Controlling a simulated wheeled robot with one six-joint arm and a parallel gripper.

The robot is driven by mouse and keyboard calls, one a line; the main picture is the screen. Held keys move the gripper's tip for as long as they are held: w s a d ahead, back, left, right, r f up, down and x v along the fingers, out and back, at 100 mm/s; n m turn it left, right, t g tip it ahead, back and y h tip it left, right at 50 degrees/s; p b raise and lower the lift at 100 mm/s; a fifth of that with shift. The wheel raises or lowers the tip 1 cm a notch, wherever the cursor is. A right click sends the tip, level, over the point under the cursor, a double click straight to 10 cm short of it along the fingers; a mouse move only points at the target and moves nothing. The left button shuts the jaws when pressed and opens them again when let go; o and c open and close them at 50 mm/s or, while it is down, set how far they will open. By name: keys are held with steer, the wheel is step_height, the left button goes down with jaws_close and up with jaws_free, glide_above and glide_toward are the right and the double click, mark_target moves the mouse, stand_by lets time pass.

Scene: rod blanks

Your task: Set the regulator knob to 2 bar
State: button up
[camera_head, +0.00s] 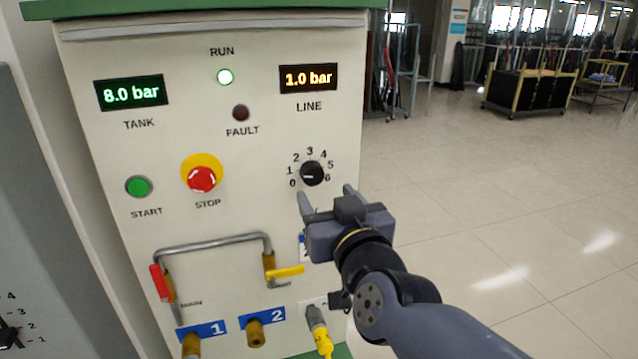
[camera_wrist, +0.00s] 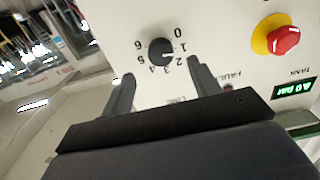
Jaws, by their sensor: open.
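The regulator knob (camera_head: 312,173) is small, round and black, on the cream panel under the LINE display. A dial numbered 0 to 6 surrounds it. Its white mark points left, near 1. The orange LINE display (camera_head: 309,78) reads 1.0 bar. My gripper (camera_head: 327,195) is open and empty, with its fingertips just below the knob in the head view. In the wrist view, the knob (camera_wrist: 162,52) appears upside down between and beyond the two fingertips (camera_wrist: 160,69). I see no contact with it.
Left of the knob are the red STOP button (camera_head: 202,179) on a yellow base and the green START button (camera_head: 139,187). A grey pipe (camera_head: 212,243) with red and yellow valve handles projects below. The TANK display (camera_head: 132,93) reads 8.0 bar. Open floor (camera_head: 500,190) lies right.

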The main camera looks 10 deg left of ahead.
mark_target(313, 178)
steer(key=shift+x, duration=3.2)
steer(key=shift+c, duration=0.6)
steer(key=c, duration=0.9)
steer(key=shift+o, duration=0.2)
steer(key=m+b, duration=0.2)
steer(key=m, duration=0.1)
steer(key=shift+f+m, duration=0.15)
steer(key=shift+m, duration=0.15)
steer(key=shift+m+b, duration=0.75)
steer(key=shift+m, duration=1.55)
